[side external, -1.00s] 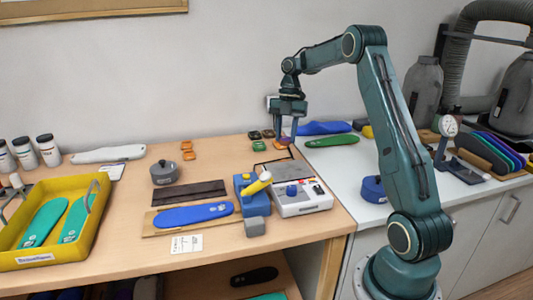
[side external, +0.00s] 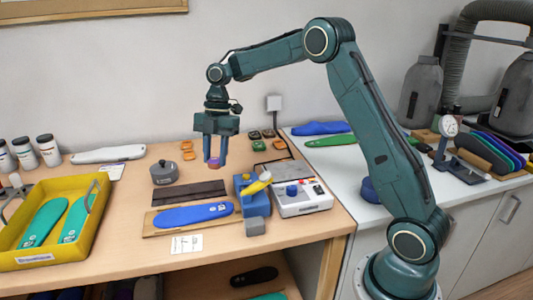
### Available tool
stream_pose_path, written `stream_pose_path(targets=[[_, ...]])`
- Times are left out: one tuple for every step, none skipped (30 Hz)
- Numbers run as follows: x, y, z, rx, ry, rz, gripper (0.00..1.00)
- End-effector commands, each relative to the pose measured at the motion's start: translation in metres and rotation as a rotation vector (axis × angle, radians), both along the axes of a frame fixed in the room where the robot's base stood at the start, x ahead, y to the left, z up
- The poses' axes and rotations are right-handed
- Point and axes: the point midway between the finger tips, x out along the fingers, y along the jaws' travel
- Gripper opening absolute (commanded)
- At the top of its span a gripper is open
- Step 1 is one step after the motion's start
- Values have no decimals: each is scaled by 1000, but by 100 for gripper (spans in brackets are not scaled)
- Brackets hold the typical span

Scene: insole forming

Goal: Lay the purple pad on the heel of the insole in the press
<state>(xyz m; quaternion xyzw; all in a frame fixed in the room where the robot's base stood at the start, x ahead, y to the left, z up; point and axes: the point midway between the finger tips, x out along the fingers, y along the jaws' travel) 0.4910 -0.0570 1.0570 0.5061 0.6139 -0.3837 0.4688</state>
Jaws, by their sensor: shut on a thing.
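My gripper (side external: 214,161) is shut on a small purple pad (side external: 214,164) and holds it in the air. The pad shows only as a small purple spot between the fingertips, with an orange-brown patch at it. Below lies a blue insole (side external: 192,215) on a tan board (side external: 150,226), beside a blue clamp-like block with a yellow handle (side external: 256,187). A dark brown flat plate (side external: 188,192) lies just behind the insole. The gripper is above and behind the right end of the insole, clear of it.
A white control box (side external: 302,202) stands right of the blue block. A grey round pot (side external: 164,173) stands left of the gripper. A yellow tray (side external: 97,215) with green insoles is at the left. Small orange and dark pads lie at the back.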

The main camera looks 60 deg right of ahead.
Motion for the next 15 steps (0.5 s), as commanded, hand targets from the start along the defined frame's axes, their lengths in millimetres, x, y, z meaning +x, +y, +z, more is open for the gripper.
stream_pose_path(targets=[[0, 3, 0, 0, 0, 1, 8], [0, 4, 0, 1, 0, 1, 8], [0, 4, 0, 1, 0, 0, 8], [0, 4, 0, 1, 0, 0, 8], [0, 4, 0, 1, 0, 0, 8], [0, 4, 0, 1, 0, 0, 8], [0, 4, 0, 1, 0, 0, 8], [0, 4, 0, 1, 0, 0, 8], [0, 4, -1, 1, 1, 0, 8], [0, 4, -1, 1, 1, 0, 8], [0, 4, -2, 1, 1, 0, 8], [0, 4, -3, 2, 1, 0, 8], [0, 4, -4, 2, 2, 1, 8], [0, 4, -5, 2, 2, 1, 8], [0, 4, -7, 3, 2, 1, 8]])
